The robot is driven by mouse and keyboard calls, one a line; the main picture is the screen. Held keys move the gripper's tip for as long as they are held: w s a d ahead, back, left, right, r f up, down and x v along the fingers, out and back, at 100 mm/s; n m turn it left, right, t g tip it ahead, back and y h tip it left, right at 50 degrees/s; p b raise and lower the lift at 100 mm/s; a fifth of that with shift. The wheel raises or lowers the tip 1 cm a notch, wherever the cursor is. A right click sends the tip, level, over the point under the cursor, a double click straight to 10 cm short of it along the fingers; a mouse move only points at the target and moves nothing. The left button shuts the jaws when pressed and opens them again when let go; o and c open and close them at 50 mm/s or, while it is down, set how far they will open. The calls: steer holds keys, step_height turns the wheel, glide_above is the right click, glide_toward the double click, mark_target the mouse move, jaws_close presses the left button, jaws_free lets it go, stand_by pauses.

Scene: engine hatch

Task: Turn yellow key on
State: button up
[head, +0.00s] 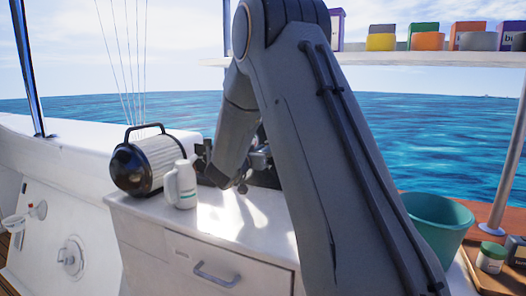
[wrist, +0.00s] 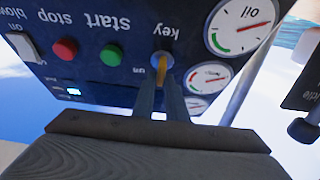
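The yellow key (wrist: 160,70) sits in its round switch on the dark instrument panel (wrist: 120,88), which shows upside down in the wrist view. The label "key" is above it and "on" is just to its left in the picture. My gripper (wrist: 160,84) is at the key, with one finger close on each side of it and only a narrow gap between them. The fingers appear shut on the key and partly hide its near end. In the head view my arm covers most of the panel, and the key and fingertips cannot be seen there.
Green start (wrist: 111,55) and red stop (wrist: 65,50) buttons and a blower switch (wrist: 22,47) lie beside the key. Gauges (wrist: 241,27) are on its other side. A white jug (head: 181,186) and a cylindrical lantern-like object (head: 150,163) stand on the counter (head: 150,222).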

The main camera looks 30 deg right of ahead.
jaws_close()
steer(key=m+g, duration=0.2)
steer(key=m, duration=0.3)
steer(key=m+g+p, duration=0.1)
steer(key=m+g, duration=0.1)
steer(key=m, duration=0.3)
steer(key=m+g+h, duration=0.1)
steer(key=m+g, duration=0.1)
steer(key=m, duration=0.2)
steer(key=shift+m+g, duration=0.3)
steer(key=shift+m, duration=0.1)
steer(key=o, duration=0.5)
jaws_free()
